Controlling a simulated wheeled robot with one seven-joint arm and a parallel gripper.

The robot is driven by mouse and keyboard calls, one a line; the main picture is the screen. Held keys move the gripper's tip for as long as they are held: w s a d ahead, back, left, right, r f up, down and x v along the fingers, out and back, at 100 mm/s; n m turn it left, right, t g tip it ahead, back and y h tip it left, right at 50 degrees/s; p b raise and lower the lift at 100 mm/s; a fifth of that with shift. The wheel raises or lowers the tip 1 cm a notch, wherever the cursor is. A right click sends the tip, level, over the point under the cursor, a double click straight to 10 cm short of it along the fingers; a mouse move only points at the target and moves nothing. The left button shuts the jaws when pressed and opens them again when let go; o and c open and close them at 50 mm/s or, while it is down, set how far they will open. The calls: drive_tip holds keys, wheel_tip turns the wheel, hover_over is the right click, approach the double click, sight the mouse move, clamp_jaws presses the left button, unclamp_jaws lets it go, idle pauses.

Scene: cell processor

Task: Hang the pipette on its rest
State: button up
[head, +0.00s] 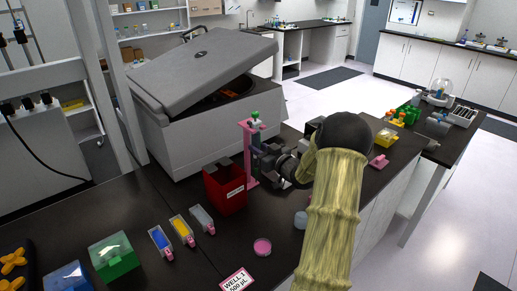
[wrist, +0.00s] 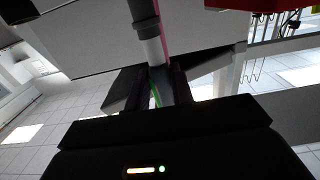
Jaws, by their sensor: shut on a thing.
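The pink pipette rest (head: 248,172) stands upright on the dark bench, beside a red bin. The pipette (head: 255,116) is upright close against the rest, its green top showing near the rest's upper end. My gripper (head: 263,156) comes from the right and is shut on the pipette. In the wrist view, the pipette's grey and white shaft (wrist: 148,30) runs up from between the fingers of my gripper (wrist: 155,85), with a pink strip of the rest just beside it. I cannot tell whether the pipette touches or is seated on the rest.
The red bin (head: 226,190) stands directly left of the rest, and a large grey centrifuge (head: 200,125) with its lid raised is behind. Colored tip boxes (head: 181,229) and a pink dish (head: 262,247) lie in front. Bench space around the dish is clear.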

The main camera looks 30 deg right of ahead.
drive_tip(key=o, duration=0.7)
drive_tip(key=shift+s, duration=0.1)
drive_tip(key=s+b, duration=0.1)
drive_tip(key=s, duration=0.4)
drive_tip(key=s+d+b, duration=0.1)
drive_tip(key=s, duration=0.5)
drive_tip(key=s+d+b, duration=0.1)
drive_tip(key=s+b, duration=0.1)
drive_tip(key=s, duration=0.4)
drive_tip(key=shift+d+r, duration=0.15)
